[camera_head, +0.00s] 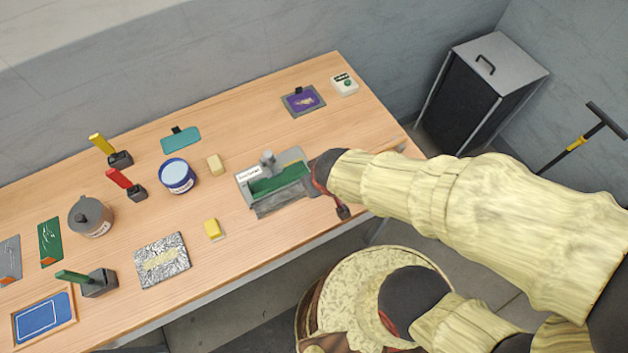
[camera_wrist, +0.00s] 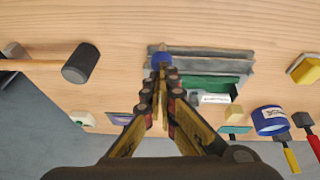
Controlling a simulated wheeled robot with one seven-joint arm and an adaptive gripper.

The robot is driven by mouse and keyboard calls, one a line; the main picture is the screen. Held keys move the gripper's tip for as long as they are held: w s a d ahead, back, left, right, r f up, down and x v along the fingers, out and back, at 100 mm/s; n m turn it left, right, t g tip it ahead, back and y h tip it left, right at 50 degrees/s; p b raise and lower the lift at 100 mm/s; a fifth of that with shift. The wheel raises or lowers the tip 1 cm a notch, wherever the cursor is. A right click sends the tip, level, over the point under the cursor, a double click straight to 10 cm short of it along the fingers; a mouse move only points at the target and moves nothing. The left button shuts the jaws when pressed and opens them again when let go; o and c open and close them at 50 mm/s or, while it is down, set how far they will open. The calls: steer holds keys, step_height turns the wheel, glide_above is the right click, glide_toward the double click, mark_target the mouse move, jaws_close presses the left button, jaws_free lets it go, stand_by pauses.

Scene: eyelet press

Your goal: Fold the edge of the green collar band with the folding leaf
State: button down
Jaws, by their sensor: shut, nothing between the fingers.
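The folding fixture is a grey metal block (camera_head: 243,190) near the bench's front edge. The green collar band (camera_head: 280,178) lies along it and also shows in the wrist view (camera_wrist: 205,82). The grey folding leaf (camera_head: 280,205) appears as a flat plate along the front side, low and outward; it also shows in the wrist view (camera_wrist: 205,66). A blue knob (camera_wrist: 160,60) sits at the leaf's end. My gripper (camera_wrist: 160,84) is shut and empty, its tips close to the knob; contact cannot be told. In the head view my arm hides most of the gripper.
A black-headed mallet (camera_wrist: 80,63) lies near the front edge beside the fixture. A yellow block (camera_head: 212,229), a blue-and-white tub (camera_head: 177,176) and a cream block (camera_head: 215,164) stand left of it. A purple pad (camera_head: 303,100) lies behind. Bench is clear between fixture and pad.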

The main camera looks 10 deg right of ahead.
steer(key=shift+s+d+f+b, duration=0.1)
steer(key=shift+s+f+b, duration=0.2)
steer(key=shift+b, duration=0.05)
steer(key=shift+s, duration=0.1)
stand_by(0.4)
